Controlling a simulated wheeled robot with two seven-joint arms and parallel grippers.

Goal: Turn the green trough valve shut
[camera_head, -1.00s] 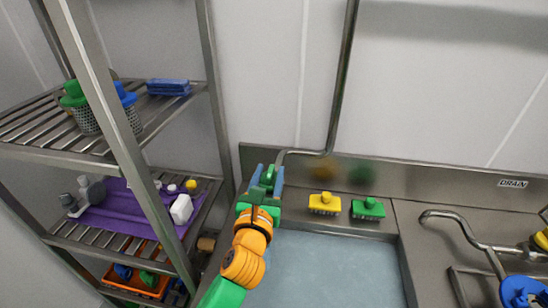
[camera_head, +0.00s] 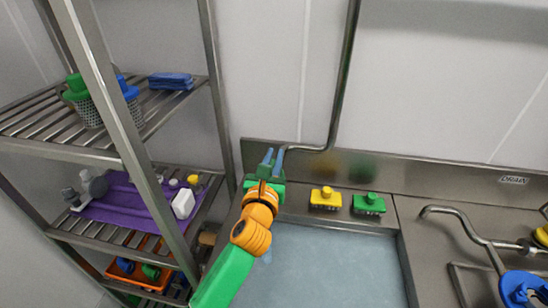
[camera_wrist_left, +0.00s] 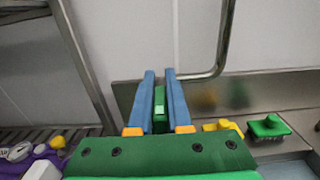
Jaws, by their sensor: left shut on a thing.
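My left gripper (camera_head: 273,153) is at the back left corner of the trough, in front of the steel backsplash, its blue fingers pointing up and away. In the left wrist view its fingers (camera_wrist_left: 160,74) are closed on a narrow green piece, the green valve handle (camera_wrist_left: 160,105), which stands upright between them. The valve body and the handle's angle to its pipe are hidden behind the fingers and my wrist. The trough (camera_head: 335,265) has a pale blue-grey floor.
A yellow brush (camera_head: 325,198) and a green brush (camera_head: 369,203) rest on the ledge right of my gripper. A bent steel pipe (camera_head: 335,125) runs down the wall behind it. A steel rack (camera_head: 140,150) stands close on the left.

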